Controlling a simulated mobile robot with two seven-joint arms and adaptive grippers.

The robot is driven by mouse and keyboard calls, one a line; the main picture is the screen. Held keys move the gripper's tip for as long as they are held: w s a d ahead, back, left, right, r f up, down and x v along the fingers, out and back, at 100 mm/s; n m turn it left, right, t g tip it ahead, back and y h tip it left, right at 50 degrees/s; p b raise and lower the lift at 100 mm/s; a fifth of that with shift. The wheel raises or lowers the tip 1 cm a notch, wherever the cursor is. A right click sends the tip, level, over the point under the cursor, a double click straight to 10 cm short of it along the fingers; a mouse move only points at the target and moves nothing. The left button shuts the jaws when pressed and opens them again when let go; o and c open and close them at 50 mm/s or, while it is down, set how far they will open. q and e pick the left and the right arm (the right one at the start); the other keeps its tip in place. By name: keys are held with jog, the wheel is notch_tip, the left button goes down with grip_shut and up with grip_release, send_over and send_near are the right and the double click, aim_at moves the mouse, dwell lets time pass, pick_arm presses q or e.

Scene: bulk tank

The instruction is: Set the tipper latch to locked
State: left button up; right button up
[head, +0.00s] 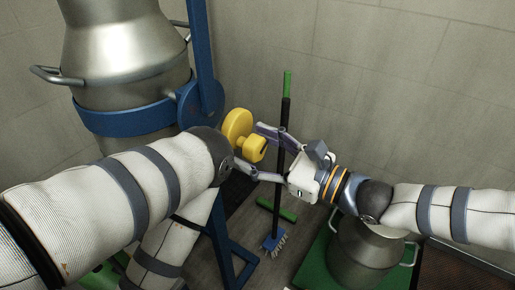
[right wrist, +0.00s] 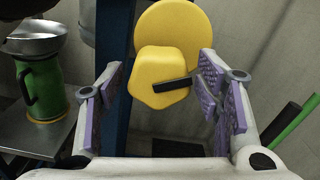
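The tipper latch is a yellow knob (head: 254,149) in front of a round yellow disc (head: 236,124), beside the blue tipper frame (head: 203,60). In the right wrist view the knob (right wrist: 163,75) carries a black pointer bar (right wrist: 172,87) that points right and slightly up. My right gripper (head: 249,146) is open, with purple-padded fingers on either side of the knob. Gaps show between the left finger and the knob; the right finger is close to the pointer's end, and I cannot tell whether they touch. My left arm crosses the head view, but its gripper is not visible.
A large metal can (head: 125,45) sits in the blue frame. A broom (head: 280,165) stands behind my right gripper. Another metal can (head: 365,255) stands on a green base at lower right. A green jug (right wrist: 40,88) is on a metal shelf at left.

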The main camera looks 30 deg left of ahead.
jog(key=c, duration=0.9)
jog(key=shift+c, duration=0.2)
pick_arm(q)
jog(key=shift+r, duration=0.1)
pick_arm(e)
jog(key=shift+n, duration=0.4)
jog(key=shift+n+p, duration=0.3)
jog(key=shift+n, duration=0.8)
jog(key=n, duration=0.3)
jog(key=shift+w+n, duration=0.1)
jog(key=shift+n, duration=1.4)
pick_arm(q)
jog(key=shift+w+r, duration=0.25)
jog(key=shift+w, duration=0.05)
pick_arm(e)
jog(key=shift+n, duration=1.6)
jog(key=shift+r+n, duration=0.1)
jog(key=shift+n, duration=0.2)
